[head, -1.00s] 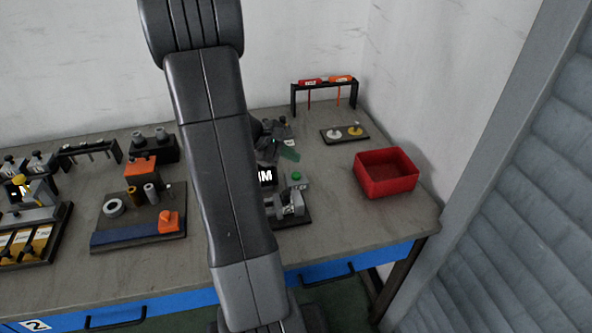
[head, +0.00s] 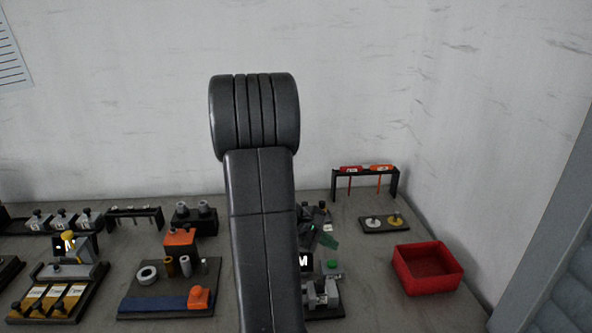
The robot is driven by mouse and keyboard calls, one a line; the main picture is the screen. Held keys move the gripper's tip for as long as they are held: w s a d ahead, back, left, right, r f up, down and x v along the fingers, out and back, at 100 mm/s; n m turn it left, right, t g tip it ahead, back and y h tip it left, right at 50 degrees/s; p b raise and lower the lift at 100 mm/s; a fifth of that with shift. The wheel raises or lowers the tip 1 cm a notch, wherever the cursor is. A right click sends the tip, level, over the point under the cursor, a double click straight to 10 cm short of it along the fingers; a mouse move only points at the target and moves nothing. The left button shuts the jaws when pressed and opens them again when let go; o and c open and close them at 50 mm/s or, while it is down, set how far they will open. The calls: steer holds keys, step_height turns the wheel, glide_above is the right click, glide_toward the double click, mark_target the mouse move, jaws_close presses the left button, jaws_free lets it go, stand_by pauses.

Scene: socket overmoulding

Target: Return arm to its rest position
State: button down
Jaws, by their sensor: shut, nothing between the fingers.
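My arm (head: 262,220) rises through the middle of the head view, with its rounded dark joint (head: 255,115) in front of the wall. The wrist and fingers of my gripper cannot be made out for certain; the arm link hides part of the bench behind it. The grey workbench (head: 380,310) spans the lower part of the view.
A red bin (head: 428,283) stands at the right of the bench. A rack with red and orange tools (head: 366,170) stands behind it. A small fixture (head: 322,293) is partly hidden by my arm. Several fixtures fill the left.

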steer(key=shift+p, duration=0.55)
steer(key=shift+s+r+p, duration=0.15)
steer(key=shift+p, duration=0.7)
steer(key=shift+r+p, duration=1.65)
steer(key=shift+r, duration=1.05)
steer(key=shift+f, duration=0.15)
